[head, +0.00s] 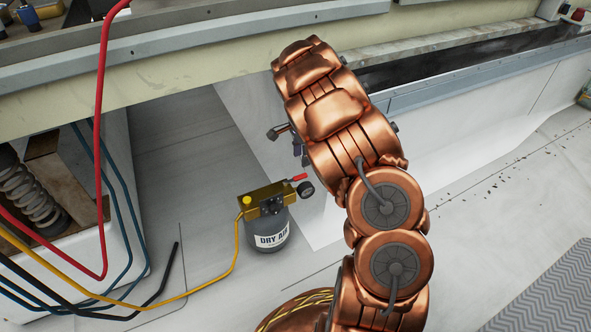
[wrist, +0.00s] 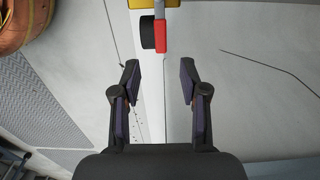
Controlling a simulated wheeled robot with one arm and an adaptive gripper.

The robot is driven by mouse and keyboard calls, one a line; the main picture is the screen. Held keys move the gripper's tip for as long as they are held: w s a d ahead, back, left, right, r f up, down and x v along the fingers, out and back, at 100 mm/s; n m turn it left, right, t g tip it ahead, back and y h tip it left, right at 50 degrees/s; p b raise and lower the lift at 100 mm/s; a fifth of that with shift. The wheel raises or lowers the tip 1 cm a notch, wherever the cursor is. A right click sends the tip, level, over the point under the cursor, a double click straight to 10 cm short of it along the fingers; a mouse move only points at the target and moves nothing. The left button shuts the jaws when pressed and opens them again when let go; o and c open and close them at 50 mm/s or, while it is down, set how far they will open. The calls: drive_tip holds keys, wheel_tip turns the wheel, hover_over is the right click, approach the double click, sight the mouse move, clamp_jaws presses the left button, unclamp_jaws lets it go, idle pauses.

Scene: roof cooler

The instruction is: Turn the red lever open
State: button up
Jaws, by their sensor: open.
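The red lever (head: 299,178) sticks out from the brass valve block (head: 268,196) on top of the grey DRY AIR bottle (head: 266,237) in the head view. In the wrist view the red lever (wrist: 160,38) is at the top middle, beside a black round gauge (wrist: 147,33), with a strip of the yellow block (wrist: 152,4) above. My gripper (wrist: 159,74) is open and empty, its two fingers below the lever and apart from it. In the head view my gripper (head: 288,140) is mostly hidden behind my copper arm.
A yellow hose (head: 236,245) runs left from the valve block. Red hose (head: 98,150), blue and black hoses hang by a white housing with a spring (head: 35,195) at the left. A pale ledge (head: 180,88) crosses above. The floor around the bottle is mostly clear.

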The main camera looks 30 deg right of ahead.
sight(301, 176)
wheel_tip(301, 176, down, 8)
drive_tip(key=b, duration=0.3)
drive_tip(key=shift+a, duration=0.15)
drive_tip(key=shift+c, duration=0.4)
clamp_jaws()
